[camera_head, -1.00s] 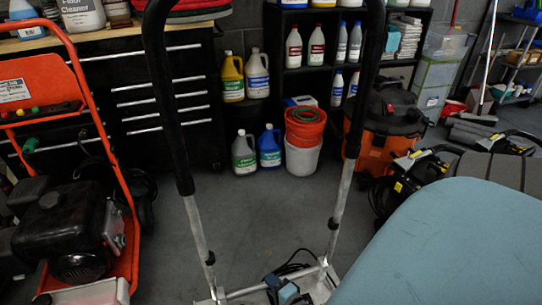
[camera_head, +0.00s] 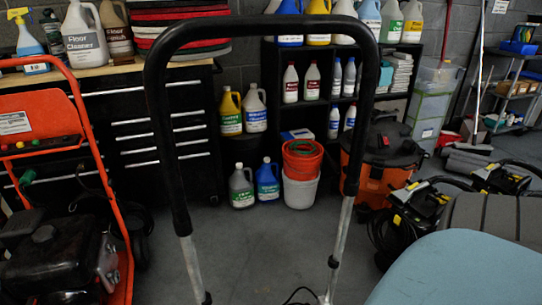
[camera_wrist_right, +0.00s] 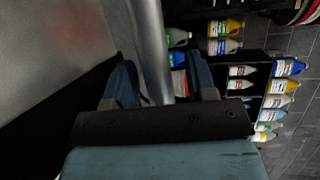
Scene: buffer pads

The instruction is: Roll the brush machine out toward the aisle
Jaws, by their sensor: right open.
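A tall black U-shaped push handle (camera_head: 262,22) stands upright in front of me in the head view, with silver tubes (camera_head: 192,268) as its lower legs. I take it for the brush machine's handle; its base is below the frame. In the right wrist view my right gripper (camera_wrist_right: 162,80) is open, with one blue finger on each side of a silver tube (camera_wrist_right: 150,45). The tube runs down toward the palm; I cannot tell whether it touches. In the head view my right gripper is hidden below the frame. My left gripper is out of view.
An orange engine machine (camera_head: 40,125) stands close at the left. A black drawer cabinet (camera_head: 140,130), jugs, stacked buckets (camera_head: 300,180) and an orange vacuum (camera_head: 380,165) line the back. Black-and-yellow machines (camera_head: 415,200) stand at the right. Some floor (camera_head: 255,235) behind the handle is clear.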

